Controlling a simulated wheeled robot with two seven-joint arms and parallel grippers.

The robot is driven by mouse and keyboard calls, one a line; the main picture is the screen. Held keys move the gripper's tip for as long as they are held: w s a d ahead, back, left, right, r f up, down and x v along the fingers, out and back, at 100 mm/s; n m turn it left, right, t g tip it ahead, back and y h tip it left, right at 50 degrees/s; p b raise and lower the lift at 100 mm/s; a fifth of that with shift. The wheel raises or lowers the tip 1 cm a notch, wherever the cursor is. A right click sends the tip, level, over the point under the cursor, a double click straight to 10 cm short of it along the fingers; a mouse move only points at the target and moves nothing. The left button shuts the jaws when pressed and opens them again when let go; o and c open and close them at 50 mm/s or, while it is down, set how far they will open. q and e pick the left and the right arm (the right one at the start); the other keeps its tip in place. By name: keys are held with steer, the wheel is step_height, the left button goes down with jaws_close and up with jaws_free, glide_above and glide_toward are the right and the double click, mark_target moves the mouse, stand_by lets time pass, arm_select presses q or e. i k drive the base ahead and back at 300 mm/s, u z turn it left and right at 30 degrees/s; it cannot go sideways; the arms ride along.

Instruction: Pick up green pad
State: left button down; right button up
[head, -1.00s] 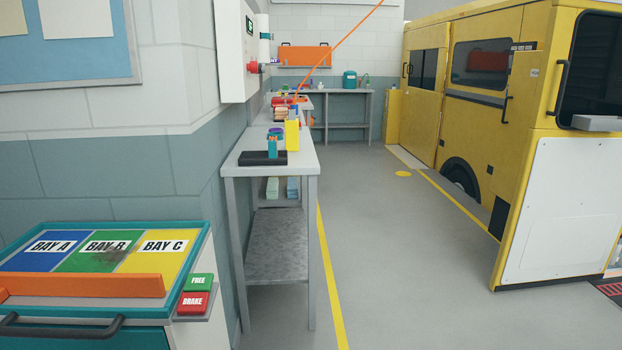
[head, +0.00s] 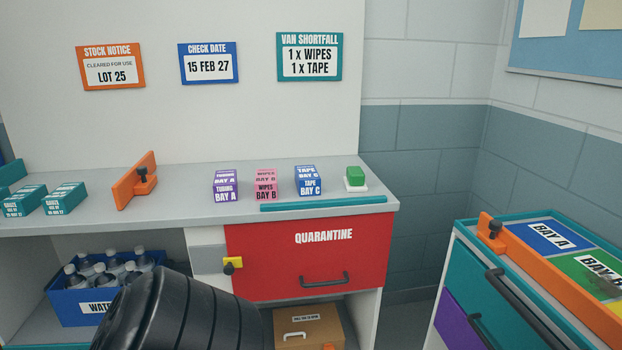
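A small green block-like pad (head: 355,174) sits on a white base (head: 355,186) near the right end of the grey counter (head: 235,215). It stands just right of the blue tape box (head: 309,180) and behind a teal strip (head: 323,203) along the counter's front edge. Neither of my grippers is in view, and nothing touches the green pad.
A purple tubing box (head: 226,186) and a pink wipes box (head: 266,185) stand left of the tape box. Below is a red quarantine drawer (head: 300,252). A bay cart with an orange rail (head: 560,282) stands at the right. Bottles fill a blue crate (head: 78,309).

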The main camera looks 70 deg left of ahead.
mark_target(354, 180)
steer(key=u, duration=2.05)
